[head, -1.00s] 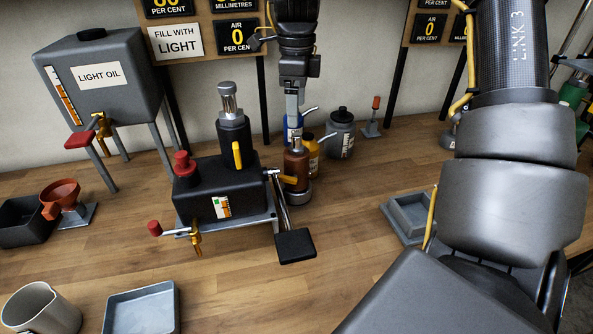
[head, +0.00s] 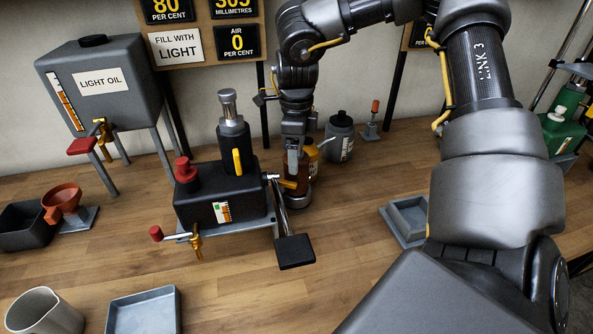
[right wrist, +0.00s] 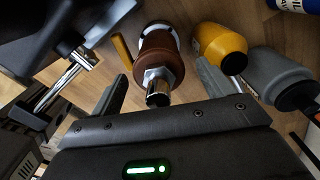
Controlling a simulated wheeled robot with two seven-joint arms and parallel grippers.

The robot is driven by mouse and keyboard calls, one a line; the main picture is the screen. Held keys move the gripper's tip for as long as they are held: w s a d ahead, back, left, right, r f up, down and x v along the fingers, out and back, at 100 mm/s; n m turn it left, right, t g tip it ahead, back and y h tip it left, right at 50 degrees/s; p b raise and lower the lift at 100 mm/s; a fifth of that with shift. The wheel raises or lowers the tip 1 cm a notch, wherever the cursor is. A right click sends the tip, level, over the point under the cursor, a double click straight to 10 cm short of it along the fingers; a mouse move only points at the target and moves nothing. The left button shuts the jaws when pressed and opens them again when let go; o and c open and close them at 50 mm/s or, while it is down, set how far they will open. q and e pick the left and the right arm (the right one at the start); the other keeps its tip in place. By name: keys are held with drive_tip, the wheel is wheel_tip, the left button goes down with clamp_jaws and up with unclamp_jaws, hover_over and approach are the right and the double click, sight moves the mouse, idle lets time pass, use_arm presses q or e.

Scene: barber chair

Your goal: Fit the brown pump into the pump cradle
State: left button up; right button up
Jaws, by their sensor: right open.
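The brown pump (head: 302,172) stands upright on a round grey base behind the black hydraulic block (head: 222,203). In the right wrist view the pump (right wrist: 160,48) shows its brown body and a metal hex top. My right gripper (head: 294,156) points down over the pump and hides part of it. Its two open fingers (right wrist: 162,76) lie on either side of the pump's top, apart from it. I cannot tell for certain which part is the pump cradle. A black cylinder (head: 232,138) stands on the hydraulic block. My left gripper is not in view.
Yellow (right wrist: 220,45) and grey (head: 340,138) bottles stand close right of the pump. The block's lever and black pedal (head: 295,251) are in front. An empty grey square holder (head: 392,221) sits right. A grey tray (head: 143,290) lies front left. Front middle table is clear.

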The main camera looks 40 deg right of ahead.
clamp_jaws()
idle(0.6)
